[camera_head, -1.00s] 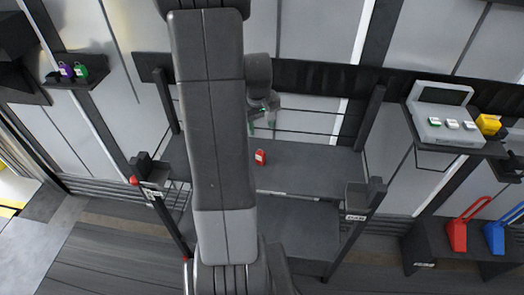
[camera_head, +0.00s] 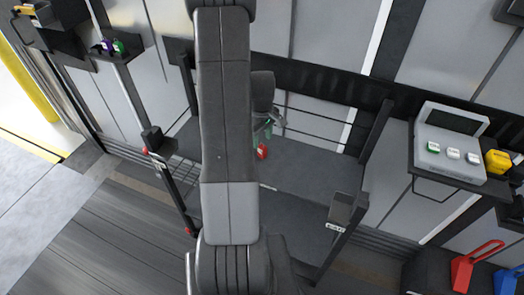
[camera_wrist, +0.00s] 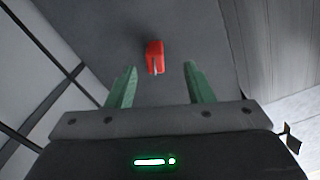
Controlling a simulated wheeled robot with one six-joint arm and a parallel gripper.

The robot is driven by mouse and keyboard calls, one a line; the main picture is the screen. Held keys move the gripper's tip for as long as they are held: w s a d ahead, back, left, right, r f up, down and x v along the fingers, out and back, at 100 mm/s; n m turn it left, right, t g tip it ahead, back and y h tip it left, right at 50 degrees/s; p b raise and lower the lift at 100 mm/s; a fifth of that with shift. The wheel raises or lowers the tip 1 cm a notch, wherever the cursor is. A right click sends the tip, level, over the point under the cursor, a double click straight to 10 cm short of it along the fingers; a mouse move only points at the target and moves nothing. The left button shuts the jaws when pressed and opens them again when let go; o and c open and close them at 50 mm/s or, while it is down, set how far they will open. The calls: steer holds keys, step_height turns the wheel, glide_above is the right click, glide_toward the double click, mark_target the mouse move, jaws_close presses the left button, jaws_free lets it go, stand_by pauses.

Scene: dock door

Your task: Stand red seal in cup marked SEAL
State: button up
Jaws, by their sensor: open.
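The red seal (camera_head: 262,152) is on the grey bench top. It also shows in the wrist view (camera_wrist: 155,56), beyond and between my fingertips, with a pale end towards me. My gripper (camera_head: 268,129) has green fingers, is open and empty, and is near the seal on its far side in the head view; in the wrist view its two fingers (camera_wrist: 159,82) stand apart with a gap to the seal.
A grey console (camera_head: 448,143) with several buttons and a yellow block (camera_head: 498,161) stand on a shelf at right. Red (camera_head: 470,268) and blue (camera_head: 508,280) handled items are lower right. Purple and green items (camera_head: 112,46) sit on the left shelf. The bench around the seal looks clear.

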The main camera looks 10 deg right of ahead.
mark_target(262, 146)
steer(key=shift+w+d+f+p, duration=0.1)
steer(key=shift+w+f+p, duration=0.1)
steer(key=shift+f, duration=0.8)
steer(key=shift+w+a+f+p, duration=0.15)
steer(key=shift+f+p, duration=0.1)
steer(key=shift+f, duration=0.7)
steer(key=shift+w+d+f+p, duration=0.15)
steer(key=shift+f+p, duration=0.05)
steer(key=shift+f, duration=0.8)
jaws_close()
